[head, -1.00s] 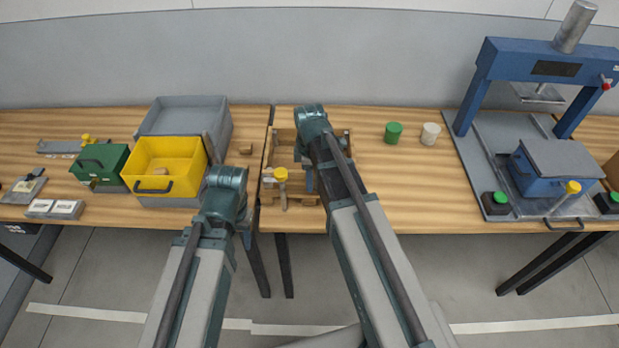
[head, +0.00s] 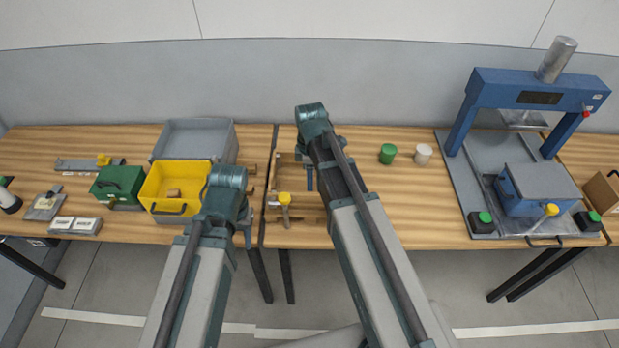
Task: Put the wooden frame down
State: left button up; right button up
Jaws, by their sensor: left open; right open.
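The wooden frame (head: 275,190) lies on the bench near the seam between two tabletops, with a yellow-knobbed clamp (head: 284,203) at its front. Its right part is hidden behind my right arm. My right gripper (head: 310,178) is over the frame, mostly covered by its own arm; it is open, and I cannot see whether it touches the wood. My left gripper (head: 247,236) is open at the bench's front edge, left of the frame, mostly hidden behind its wrist.
Left of the frame are a yellow bin (head: 160,183), a grey crate (head: 195,135) and a green box (head: 118,187). To the right stand a green cup (head: 388,153), a white cup (head: 423,154) and a blue press (head: 535,88). Bench between frame and press is mostly clear.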

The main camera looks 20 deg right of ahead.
jog(key=s+a+m+h, duration=0.1)
jog(key=s+a+m, duration=0.9)
jog(key=s, duration=0.5)
jog(key=shift+a+m, duration=0.35)
jog(key=shift+m, duration=0.15)
pick_arm(q)
jog(key=shift+f, duration=0.1)
jog(key=shift+f+b, duration=0.7)
jog(key=shift+b, duration=0.05)
pick_arm(e)
jog(key=shift+f, duration=0.7)
